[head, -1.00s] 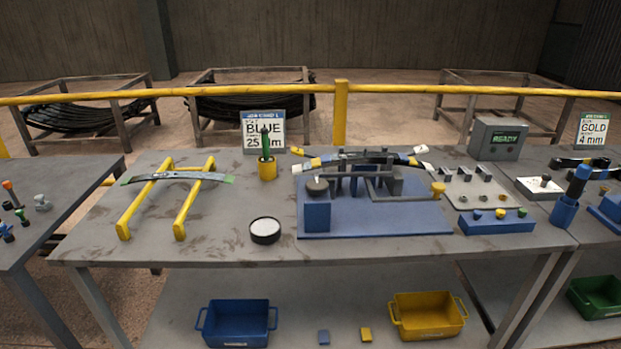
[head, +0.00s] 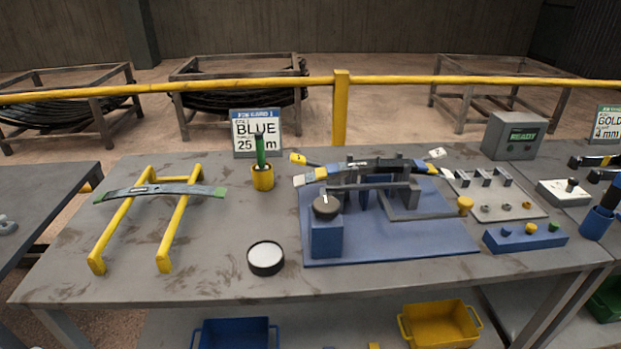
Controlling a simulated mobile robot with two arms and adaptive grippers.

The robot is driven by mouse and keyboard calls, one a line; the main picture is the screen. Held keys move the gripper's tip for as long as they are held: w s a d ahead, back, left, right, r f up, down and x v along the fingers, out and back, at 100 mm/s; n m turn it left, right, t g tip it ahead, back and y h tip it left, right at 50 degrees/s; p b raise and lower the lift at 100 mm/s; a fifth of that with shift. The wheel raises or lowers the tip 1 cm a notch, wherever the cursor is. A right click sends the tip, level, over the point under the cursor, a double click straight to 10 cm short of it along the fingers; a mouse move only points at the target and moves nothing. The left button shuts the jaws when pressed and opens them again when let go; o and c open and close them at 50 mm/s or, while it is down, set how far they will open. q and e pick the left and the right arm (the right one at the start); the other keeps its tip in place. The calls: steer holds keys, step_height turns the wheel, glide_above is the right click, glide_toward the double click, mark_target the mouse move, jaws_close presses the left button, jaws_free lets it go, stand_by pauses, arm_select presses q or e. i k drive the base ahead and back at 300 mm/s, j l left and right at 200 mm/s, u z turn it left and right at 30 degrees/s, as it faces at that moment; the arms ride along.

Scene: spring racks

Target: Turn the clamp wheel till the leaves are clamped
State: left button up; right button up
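The clamp fixture stands on a blue base plate (head: 400,245) in the middle of the table. A dark round wheel (head: 326,206) with a light mark sits on top of a blue block (head: 327,240) at the fixture's front left. Dark leaves (head: 375,167) lie across the grey uprights behind it, with yellow and white pieces at their ends. I cannot tell how tightly they are pressed together. A grey bar with a yellow knob (head: 465,205) reaches to the right. Neither of my grippers is in view.
A grey leaf (head: 160,190) rests on yellow rails (head: 177,230) at the left.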

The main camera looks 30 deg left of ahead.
mark_target(325, 207)
steer(key=i+j, duration=0.2)
steer(key=j, duration=0.15)
steer(key=i+j, duration=0.45)
steer(key=j, duration=0.25)
steer(key=z, duration=0.05)
